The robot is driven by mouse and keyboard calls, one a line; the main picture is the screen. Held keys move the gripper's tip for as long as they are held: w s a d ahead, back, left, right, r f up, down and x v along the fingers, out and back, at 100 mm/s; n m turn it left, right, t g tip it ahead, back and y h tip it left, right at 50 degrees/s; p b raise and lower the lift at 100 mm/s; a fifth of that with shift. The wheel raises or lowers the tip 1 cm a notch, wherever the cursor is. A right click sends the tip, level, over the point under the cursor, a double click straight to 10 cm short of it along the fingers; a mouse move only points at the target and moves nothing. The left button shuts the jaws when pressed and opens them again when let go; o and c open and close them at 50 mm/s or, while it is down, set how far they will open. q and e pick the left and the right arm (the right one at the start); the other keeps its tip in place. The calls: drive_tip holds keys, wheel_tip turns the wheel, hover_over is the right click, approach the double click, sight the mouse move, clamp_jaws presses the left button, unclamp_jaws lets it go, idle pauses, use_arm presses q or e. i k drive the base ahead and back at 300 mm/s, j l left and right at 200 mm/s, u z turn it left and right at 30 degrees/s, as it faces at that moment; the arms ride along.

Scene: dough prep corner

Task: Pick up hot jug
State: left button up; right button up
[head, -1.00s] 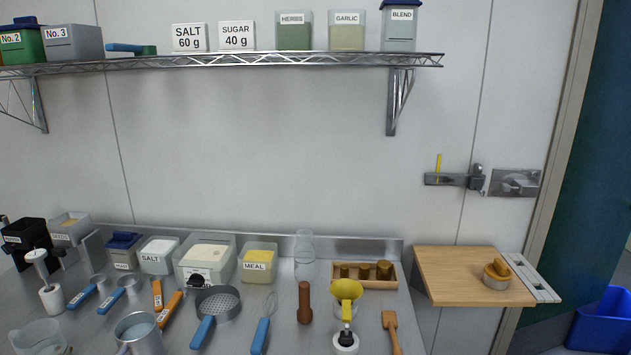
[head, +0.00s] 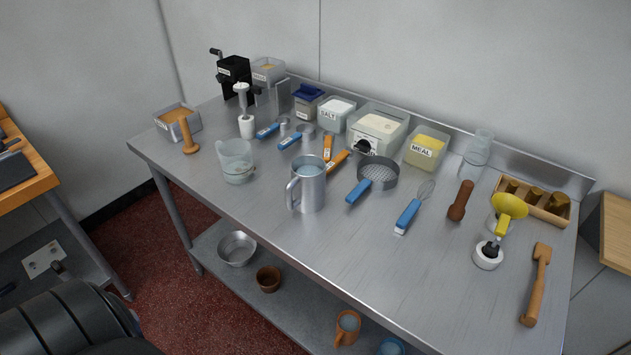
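A metal jug (head: 309,188) with a side handle stands upright near the front edge of the steel table (head: 330,245), and water-like liquid shows inside it. Its handle points to the left. A clear jug (head: 236,161) stands to its left with a little liquid low in it. No label marks either jug as hot. Neither of my grippers is in the head view.
A blue-handled sieve (head: 378,174) and whisk (head: 412,211) lie right of the metal jug. Orange-handled tools (head: 338,162) lie behind it. A wooden pestle (head: 187,136) stands at the left. Bowls (head: 237,249) sit on the lower shelf.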

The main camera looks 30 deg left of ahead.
sight(306, 187)
drive_tip(key=k+l, duration=0.1)
drive_tip(key=l, duration=1.65)
drive_tip(key=k, duration=0.05)
